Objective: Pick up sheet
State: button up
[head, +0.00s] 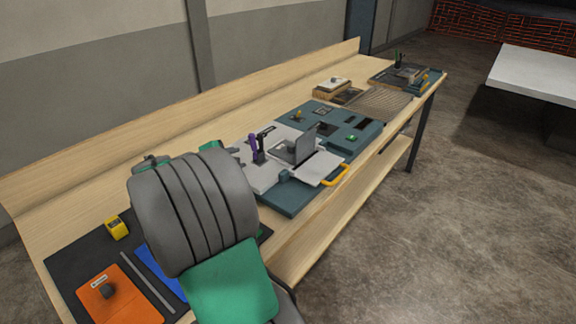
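I cannot tell for sure which thing is the sheet. A flat blue piece (158,268) lies on the black mat (68,258) at the near left of the bench; my arm hides much of it. An orange flat piece (112,298) with a dark knob and a small label lies on the same mat, left of the blue piece. A thin grey strip (147,281) lies between them. My grey and green arm links fill the lower middle. My gripper does not show, so its state and hold are hidden.
A yellow block (117,228) stands on the mat. Along the wooden bench (160,130) are a teal-based console (290,197) with a yellow handle (341,176), a mesh panel (378,103) and a far tray (432,83). A white table (540,75) stands right; the floor between is clear.

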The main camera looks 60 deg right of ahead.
aim_at(302, 159)
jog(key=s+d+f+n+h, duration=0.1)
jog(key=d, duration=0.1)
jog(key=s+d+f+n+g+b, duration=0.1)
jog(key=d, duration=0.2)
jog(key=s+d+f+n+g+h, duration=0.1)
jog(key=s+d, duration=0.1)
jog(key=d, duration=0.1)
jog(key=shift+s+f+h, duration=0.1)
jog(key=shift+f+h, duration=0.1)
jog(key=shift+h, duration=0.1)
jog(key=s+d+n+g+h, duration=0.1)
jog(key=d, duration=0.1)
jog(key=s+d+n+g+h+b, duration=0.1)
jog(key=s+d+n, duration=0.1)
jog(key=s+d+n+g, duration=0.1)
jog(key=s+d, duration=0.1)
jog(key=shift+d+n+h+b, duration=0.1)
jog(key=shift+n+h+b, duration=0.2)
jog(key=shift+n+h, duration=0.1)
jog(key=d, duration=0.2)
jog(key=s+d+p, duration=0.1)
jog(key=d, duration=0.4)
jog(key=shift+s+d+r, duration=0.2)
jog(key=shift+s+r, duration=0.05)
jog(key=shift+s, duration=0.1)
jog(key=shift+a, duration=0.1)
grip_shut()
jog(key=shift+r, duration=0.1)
